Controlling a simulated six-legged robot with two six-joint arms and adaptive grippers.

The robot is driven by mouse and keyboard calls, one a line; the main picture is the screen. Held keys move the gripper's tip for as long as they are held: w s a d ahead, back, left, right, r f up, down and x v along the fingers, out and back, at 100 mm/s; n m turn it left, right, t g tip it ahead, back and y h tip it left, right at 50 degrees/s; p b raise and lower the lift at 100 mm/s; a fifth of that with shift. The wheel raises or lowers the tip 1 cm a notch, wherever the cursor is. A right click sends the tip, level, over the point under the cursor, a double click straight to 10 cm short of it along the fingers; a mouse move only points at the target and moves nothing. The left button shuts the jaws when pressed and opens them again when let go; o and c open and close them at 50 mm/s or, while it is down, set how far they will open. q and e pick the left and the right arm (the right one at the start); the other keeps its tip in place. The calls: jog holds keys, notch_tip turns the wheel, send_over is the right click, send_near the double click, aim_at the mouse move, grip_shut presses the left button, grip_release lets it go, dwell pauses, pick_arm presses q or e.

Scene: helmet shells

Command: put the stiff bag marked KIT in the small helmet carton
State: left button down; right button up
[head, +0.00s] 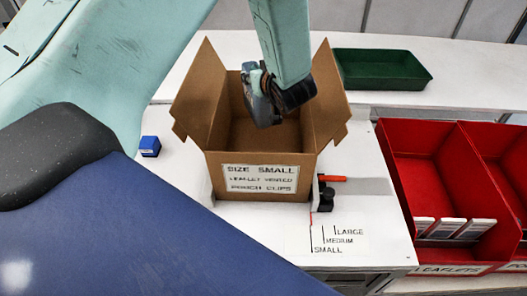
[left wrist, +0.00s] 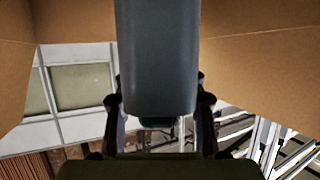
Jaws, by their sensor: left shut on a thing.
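The small helmet carton (head: 265,193) stands open on the white bench, with its flaps up and a label reading SIZE SMALL. My left gripper (head: 268,108) is over the carton's opening, near its middle. In the left wrist view the dark fingers (left wrist: 160,124) are closed on the two sides of a smooth grey-blue object (left wrist: 158,60). No KIT marking shows on that object, so I cannot confirm it is the bag. The carton's brown walls (left wrist: 260,60) show on both sides in the wrist view. My right gripper is not in view.
A small blue block (head: 150,146) sits left of the carton. A black fixture with an orange bar (head: 332,179) is at its right side. A green tray (head: 382,69) lies behind right. Red bins (head: 405,175) stand at the right, one labelled LEAFLETS.

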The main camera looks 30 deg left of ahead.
aim_at(262, 113)
pick_arm(q)
notch_tip(262, 113, down, 6)
jog(key=shift+w+a+f+b, duration=0.1)
jog(key=shift+a+f+b, duration=0.05)
jog(key=shift+f+b, duration=0.15)
jog(key=f, duration=0.2)
jog(key=s+a+f, duration=0.1)
jog(key=shift+f, duration=0.1)
jog(key=shift+w+d+f, duration=0.2)
jog(key=shift+w+d, duration=0.05)
jog(key=shift+w, duration=0.1)
jog(key=c, duration=1.2)
grip_release()
jog(key=shift+w+d, duration=0.1)
jog(key=o, duration=0.4)
jog(key=shift+s+a+r, duration=0.15)
jog(key=shift+s+a, duration=0.1)
jog(key=shift+s, duration=0.2)
jog(key=shift+w+d, duration=0.3)
jog(key=v, duration=0.6)
jog(key=shift+s+a+r, duration=0.1)
jog(key=shift+s, duration=0.05)
jog(key=shift+s+d+r, duration=0.1)
jog(key=shift+s+d, duration=0.1)
jog(key=shift+d, duration=0.3)
jog(key=shift+s+a, duration=0.1)
jog(key=shift+s, duration=0.1)
